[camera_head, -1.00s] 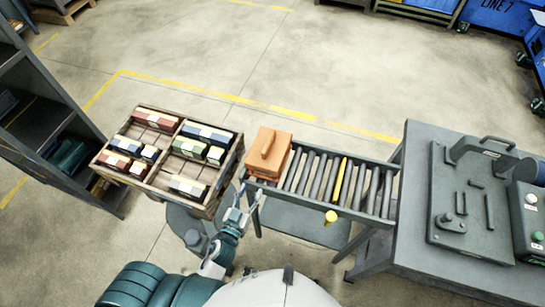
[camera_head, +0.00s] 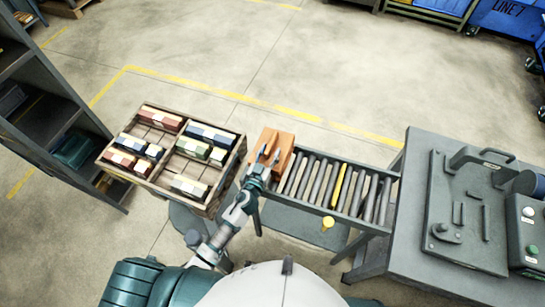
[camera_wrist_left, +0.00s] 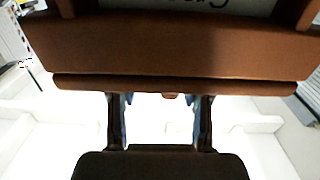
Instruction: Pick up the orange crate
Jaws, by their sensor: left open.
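The orange crate (camera_head: 286,143) sits at the left end of the roller conveyor. My left gripper (camera_head: 268,154) is open, with its fingers over the crate's near left part in the head view. It hides part of the crate, including most of the top handle. In the left wrist view the crate's brown-orange side (camera_wrist_left: 180,45) fills the top of the picture. My left gripper's two fingers (camera_wrist_left: 160,105) stand apart just below the crate's lower lip there. I cannot tell whether they touch it. My right gripper is not in view.
The roller conveyor (camera_head: 335,183) has one yellow roller and a yellow knob (camera_head: 327,222). A wooden tray (camera_head: 147,182) of coloured blocks stands close on the left. A grey workbench (camera_head: 390,250) with a fixture is on the right. Dark shelving (camera_head: 45,115) is at far left.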

